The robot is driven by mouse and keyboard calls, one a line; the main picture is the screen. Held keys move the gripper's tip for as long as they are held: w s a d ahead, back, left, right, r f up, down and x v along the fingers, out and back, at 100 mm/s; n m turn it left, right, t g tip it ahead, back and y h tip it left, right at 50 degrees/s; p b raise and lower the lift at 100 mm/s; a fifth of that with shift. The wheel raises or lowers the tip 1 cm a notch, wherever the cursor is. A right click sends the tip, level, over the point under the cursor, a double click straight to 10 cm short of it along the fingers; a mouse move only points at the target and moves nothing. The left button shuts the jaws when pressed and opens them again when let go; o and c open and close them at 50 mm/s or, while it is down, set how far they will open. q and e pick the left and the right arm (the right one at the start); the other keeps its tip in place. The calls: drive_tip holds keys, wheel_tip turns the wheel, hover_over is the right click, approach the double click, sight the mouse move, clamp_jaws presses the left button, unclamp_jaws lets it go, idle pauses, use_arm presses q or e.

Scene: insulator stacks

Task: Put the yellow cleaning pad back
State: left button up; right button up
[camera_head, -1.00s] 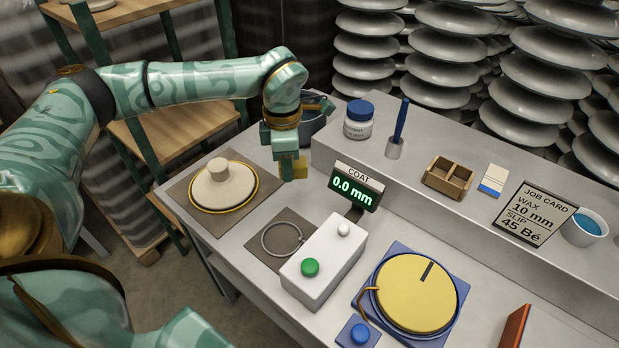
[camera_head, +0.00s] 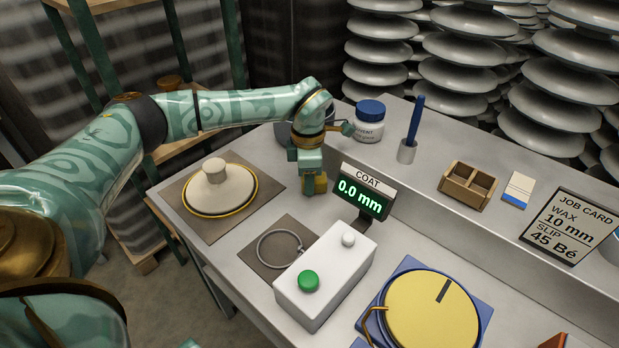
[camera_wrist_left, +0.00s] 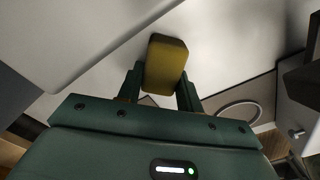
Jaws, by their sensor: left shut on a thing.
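The yellow cleaning pad (camera_wrist_left: 166,64) is between the two fingers of my left gripper (camera_wrist_left: 161,88) in the left wrist view. In the head view the left gripper (camera_head: 311,187) points down over the bench, left of the coat display, with part of the yellow pad (camera_head: 320,182) showing at its fingers. The gripper is shut on the pad. Whether the pad touches the bench top is hard to tell. My right gripper is not in view.
The coat display (camera_head: 361,190) stands right of the gripper. A lidded cream dish (camera_head: 219,188) on a mat is to its left. A white box (camera_head: 325,275) with a green button, a wire ring (camera_head: 279,247) and a yellow turntable (camera_head: 432,310) are nearer. A solvent jar (camera_head: 370,123) stands on the raised shelf.

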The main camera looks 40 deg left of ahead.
use_arm(q)
drive_tip(key=o, duration=0.9)
drive_tip(key=shift+f, duration=0.1)
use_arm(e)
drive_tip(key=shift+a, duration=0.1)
use_arm(q)
wheel_tip(320, 180, up, 12)
drive_tip(key=p, duration=0.4)
drive_tip(key=shift+p, duration=0.4)
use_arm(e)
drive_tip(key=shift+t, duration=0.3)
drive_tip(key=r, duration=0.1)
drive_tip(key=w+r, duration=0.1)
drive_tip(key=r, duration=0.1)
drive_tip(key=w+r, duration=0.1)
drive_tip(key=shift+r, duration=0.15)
